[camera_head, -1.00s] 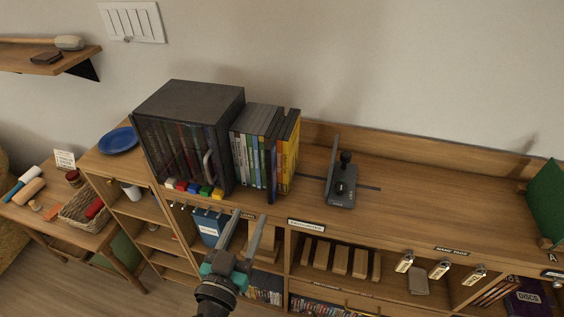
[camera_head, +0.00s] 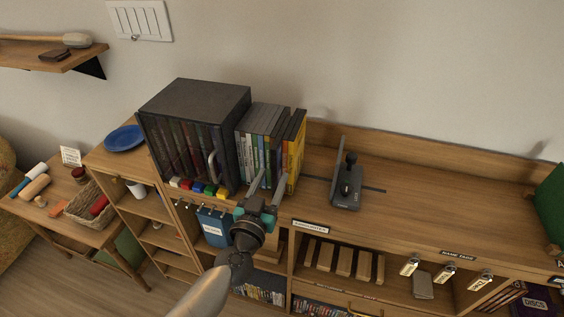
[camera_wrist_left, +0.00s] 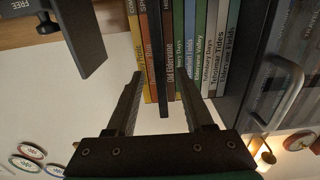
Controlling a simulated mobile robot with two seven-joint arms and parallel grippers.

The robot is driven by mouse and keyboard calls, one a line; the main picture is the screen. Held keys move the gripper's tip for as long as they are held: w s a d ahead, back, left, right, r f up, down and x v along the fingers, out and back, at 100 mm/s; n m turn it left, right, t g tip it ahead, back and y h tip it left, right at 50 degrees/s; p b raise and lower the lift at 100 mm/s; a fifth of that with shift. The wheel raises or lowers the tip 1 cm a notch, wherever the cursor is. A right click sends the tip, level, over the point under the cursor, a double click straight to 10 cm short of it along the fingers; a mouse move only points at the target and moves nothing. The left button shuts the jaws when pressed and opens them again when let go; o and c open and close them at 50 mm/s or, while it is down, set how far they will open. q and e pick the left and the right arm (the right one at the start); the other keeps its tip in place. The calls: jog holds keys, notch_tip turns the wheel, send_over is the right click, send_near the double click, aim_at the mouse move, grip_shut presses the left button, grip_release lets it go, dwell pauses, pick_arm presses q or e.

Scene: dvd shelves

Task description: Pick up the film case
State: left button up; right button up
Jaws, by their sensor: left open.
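A row of upright film cases (camera_head: 262,130) stands on the shelf top, right of the dark cabinet; a yellow case (camera_head: 294,150) is at its right end. My left gripper (camera_head: 267,182) is open in front of the right part of the row. In the left wrist view the gripper (camera_wrist_left: 160,85) has its two fingers apart, with the case spines beyond them. A dark case (camera_wrist_left: 155,60) juts out from the row between the fingers, beside brown and green spines such as Old Elderwest (camera_wrist_left: 169,60). Nothing is held. My right gripper is not in view.
The dark cabinet (camera_head: 195,100) with a glass door and handle stands left of the row. A black stand (camera_head: 346,185) sits on the shelf top to the right. The shelf top farther right is mostly clear. A blue plate (camera_head: 124,138) lies at left.

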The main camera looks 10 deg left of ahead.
pick_arm(q)
jog(key=shift+w, duration=1.15)
jog(key=shift+c, duration=0.2)
grip_shut()
